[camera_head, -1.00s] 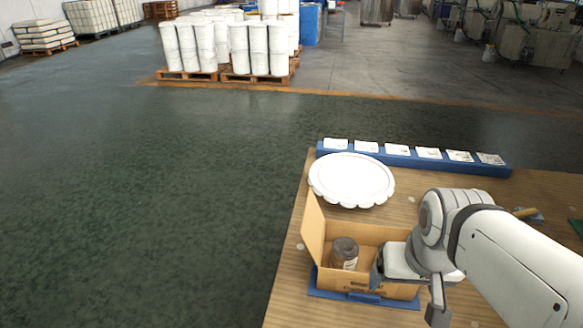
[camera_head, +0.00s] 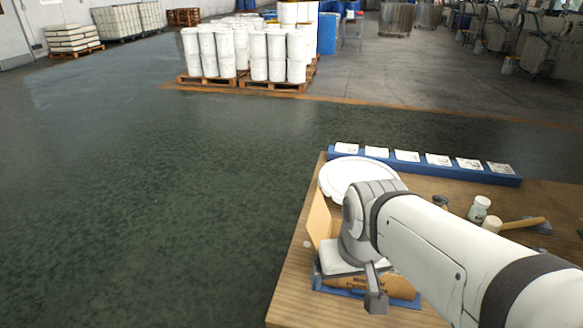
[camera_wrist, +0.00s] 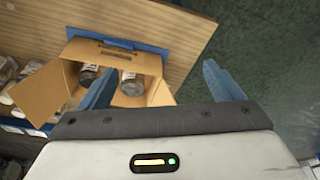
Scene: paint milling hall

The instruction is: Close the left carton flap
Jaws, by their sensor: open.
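The open carton (camera_wrist: 112,58) holds two dark jars with pale lids or labels, one jar (camera_wrist: 88,73) beside the other (camera_wrist: 131,84). The left flap (camera_head: 318,220) stands up at the carton's left side in the head view; in the wrist view it appears as the brown panel (camera_wrist: 161,96) on the right. Another flap (camera_wrist: 40,95) is spread outward on the opposite side. My gripper (camera_wrist: 158,82) is open and empty above the carton, with the left flap seen between its fingers. Contact cannot be told. My arm hides most of the carton in the head view.
The carton sits on a blue base (camera_head: 395,299) near the wooden table's (camera_head: 290,300) left edge. A white round lid (camera_head: 350,176) lies behind it. A blue rail with cards (camera_head: 425,166) runs along the back. Small bottles (camera_head: 479,208) stand at right. Open floor lies left.

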